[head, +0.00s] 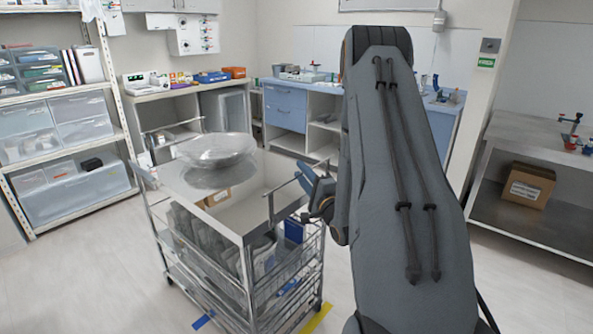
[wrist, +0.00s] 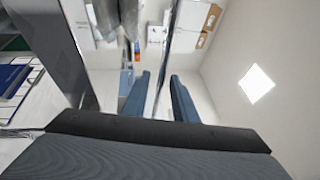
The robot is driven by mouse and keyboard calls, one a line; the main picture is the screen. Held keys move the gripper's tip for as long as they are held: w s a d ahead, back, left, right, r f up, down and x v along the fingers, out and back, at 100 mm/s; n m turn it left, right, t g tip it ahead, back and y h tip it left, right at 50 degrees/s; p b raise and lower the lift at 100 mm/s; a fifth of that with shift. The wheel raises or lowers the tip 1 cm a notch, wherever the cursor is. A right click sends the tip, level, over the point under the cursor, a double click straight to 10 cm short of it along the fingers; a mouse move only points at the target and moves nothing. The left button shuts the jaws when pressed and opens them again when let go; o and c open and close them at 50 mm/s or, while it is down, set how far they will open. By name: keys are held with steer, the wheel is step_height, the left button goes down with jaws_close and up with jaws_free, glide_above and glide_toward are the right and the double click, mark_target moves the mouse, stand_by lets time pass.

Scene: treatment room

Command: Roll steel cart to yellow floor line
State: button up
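The steel cart (head: 241,228) stands left of my arm in the head view, a clear glass bowl (head: 217,150) on its top and wire baskets with packets below. A raised rail runs along the top's right side. My gripper (head: 312,184) is at this rail. In the wrist view, the two blue fingers of my gripper (wrist: 158,86) stand apart with a thin steel bar between them. Gaps show on both sides of the bar. A short piece of the yellow floor line (head: 317,318) shows by the cart's near right wheel; my arm may hide more of it.
A blue floor mark (head: 203,321) lies near the cart's front left. A shelf rack (head: 62,150) stands at the left, and counters with blue drawers (head: 286,108) line the back. A grey bench (head: 536,137) with a cardboard box (head: 528,186) is at the right. The floor at front left is clear.

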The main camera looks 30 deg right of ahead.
steer(key=v, duration=0.4)
steer(key=shift+s+b, duration=0.1)
steer(key=shift+b, duration=0.2)
steer(key=s+a+f+n+g+p, duration=0.2)
steer(key=s+a+n+g, duration=0.2)
steer(key=a+n+g, duration=0.25)
steer(key=s+a+f+n+g+p, duration=0.1)
steer(key=s+a+f+n+g, duration=0.15)
steer(key=a+n+g, duration=0.4)
steer(key=s+a+r+n+g+y+b, duration=0.1)
steer(key=s+a+n+g, duration=0.5)
steer(key=s+a, duration=0.9)
steer(key=s+r+b, duration=0.1)
steer(key=s+b, duration=0.1)
steer(key=s, duration=0.2)
steer(key=shift+a+r+n+g+y, duration=0.15)
steer(key=shift+r+n+g+y, duration=0.1)
steer(key=shift+n+g+y, duration=0.15)
